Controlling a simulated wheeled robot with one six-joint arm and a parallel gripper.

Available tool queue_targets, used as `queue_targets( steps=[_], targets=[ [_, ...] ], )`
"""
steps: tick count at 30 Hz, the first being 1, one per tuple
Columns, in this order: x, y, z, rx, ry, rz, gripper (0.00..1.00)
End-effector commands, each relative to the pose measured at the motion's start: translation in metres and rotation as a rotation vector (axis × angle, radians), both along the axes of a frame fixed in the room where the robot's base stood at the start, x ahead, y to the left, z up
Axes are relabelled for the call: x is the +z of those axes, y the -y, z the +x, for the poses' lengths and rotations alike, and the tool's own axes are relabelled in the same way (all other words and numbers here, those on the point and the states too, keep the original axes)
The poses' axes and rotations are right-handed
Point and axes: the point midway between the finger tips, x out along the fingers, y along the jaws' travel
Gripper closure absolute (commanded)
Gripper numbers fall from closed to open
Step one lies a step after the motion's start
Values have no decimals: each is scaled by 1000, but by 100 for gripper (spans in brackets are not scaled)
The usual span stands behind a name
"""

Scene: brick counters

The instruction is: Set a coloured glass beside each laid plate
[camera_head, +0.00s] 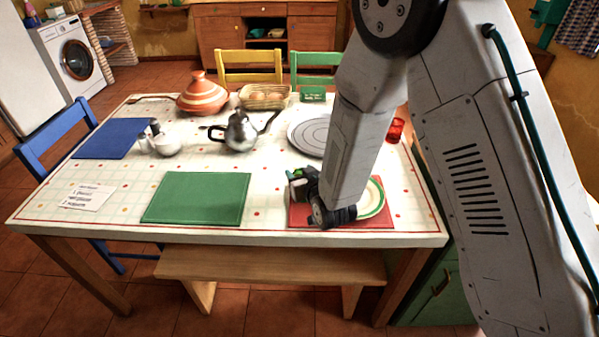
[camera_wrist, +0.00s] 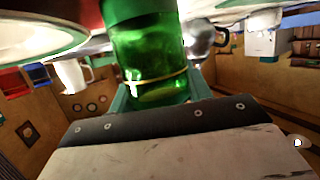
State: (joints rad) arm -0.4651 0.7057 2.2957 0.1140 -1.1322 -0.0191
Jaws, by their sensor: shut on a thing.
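My gripper (camera_wrist: 158,92) is shut on a green glass (camera_wrist: 150,50), which fills the middle of the wrist view. In the head view only a little of the green glass (camera_head: 294,174) shows, at the left edge of the red mat. I cannot tell whether it touches the table. A white plate with a green rim (camera_head: 375,199) lies on the red mat (camera_head: 383,222), partly hidden by my wrist. The plate (camera_wrist: 35,35) is also at the upper left of the wrist view. A red glass (camera_head: 395,130) stands at the table's right side, partly behind my arm.
A green mat (camera_head: 197,198) and a blue mat (camera_head: 115,138) are bare. A steel teapot (camera_head: 240,132), a tagine (camera_head: 202,95), an egg basket (camera_head: 264,97) and a round grey tray (camera_head: 308,134) stand farther back. A card (camera_head: 87,197) lies front left. A bench (camera_head: 270,265) stands in front.

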Motion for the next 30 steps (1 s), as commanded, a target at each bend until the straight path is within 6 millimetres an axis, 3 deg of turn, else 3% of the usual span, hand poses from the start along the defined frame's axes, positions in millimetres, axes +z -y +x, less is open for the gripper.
queue_targets(
  steps=[6,7,9,20,30],
  targets=[
    [-5,0,0,0,-1,0,81],
    [-4,0,0,0,0,0,43],
    [-4,0,0,0,0,0,26],
    [-2,2,-5,0,-2,-1,26],
    [14,20,-55,1,-2,-1,26]
  ],
)
